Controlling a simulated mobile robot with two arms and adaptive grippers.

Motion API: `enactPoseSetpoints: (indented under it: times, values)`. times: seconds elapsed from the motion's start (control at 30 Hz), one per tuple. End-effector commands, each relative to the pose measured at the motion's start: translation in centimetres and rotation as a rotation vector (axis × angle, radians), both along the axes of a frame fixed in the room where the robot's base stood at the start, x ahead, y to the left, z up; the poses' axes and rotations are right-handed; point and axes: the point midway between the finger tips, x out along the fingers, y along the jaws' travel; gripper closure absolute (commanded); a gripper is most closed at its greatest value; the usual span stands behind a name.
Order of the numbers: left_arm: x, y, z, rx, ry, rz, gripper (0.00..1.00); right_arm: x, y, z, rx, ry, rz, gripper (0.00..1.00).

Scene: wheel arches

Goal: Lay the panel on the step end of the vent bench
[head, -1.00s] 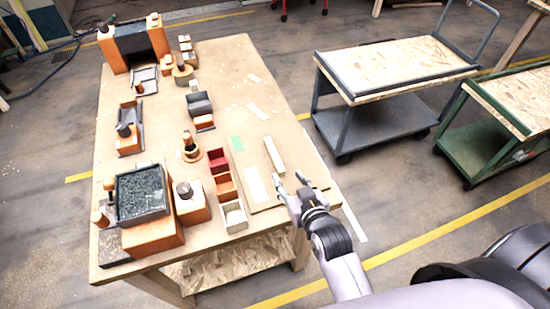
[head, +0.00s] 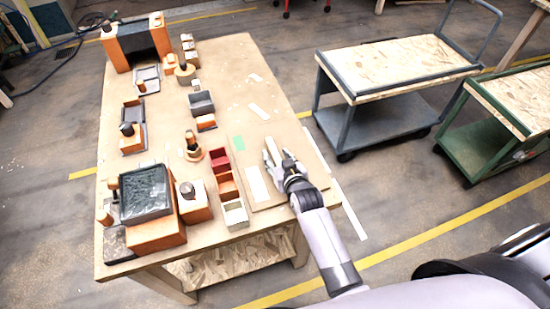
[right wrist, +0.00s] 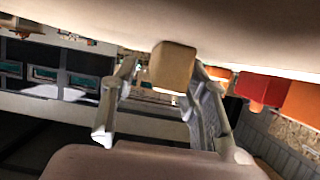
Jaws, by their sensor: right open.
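A pale beige wooden bar (head: 272,148), likely the panel, lies on a thin board near the right edge of the table. My right gripper (head: 278,157) is over its near end, open, with the fingers on either side. In the right wrist view the block's end (right wrist: 173,66) shows between the two spread fingers (right wrist: 165,110), with visible gaps. An orange bench-like structure with a dark slab (head: 133,38) stands at the far left of the table; a nearer orange block carries a dark glossy-topped tray (head: 146,192). I cannot tell which is the vent bench. My left gripper is out of view.
Red, orange and white open bins (head: 227,187) stand left of the gripper. A pegged wooden piece (head: 192,148) and small dark-and-orange blocks (head: 203,110) stand mid-table. The far right part of the table is mostly clear. A grey cart (head: 400,66) stands to the right.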

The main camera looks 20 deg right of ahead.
Motion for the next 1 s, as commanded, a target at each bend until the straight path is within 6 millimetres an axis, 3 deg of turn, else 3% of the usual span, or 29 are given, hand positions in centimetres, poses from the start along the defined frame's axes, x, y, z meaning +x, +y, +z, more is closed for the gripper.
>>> enactPoseSetpoints:
  times: [0.2,0.8,1.0]
  values:
    - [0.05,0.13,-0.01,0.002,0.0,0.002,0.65,0.01,0.02,-0.08,0.0,0.001,0.0,0.59]
    - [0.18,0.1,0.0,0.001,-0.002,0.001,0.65,-0.01,0.03,-0.05,0.0,0.0,0.0,0.99]
    - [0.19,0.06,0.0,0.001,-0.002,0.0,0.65,-0.01,0.03,-0.05,0.0,0.0,0.0,1.0]
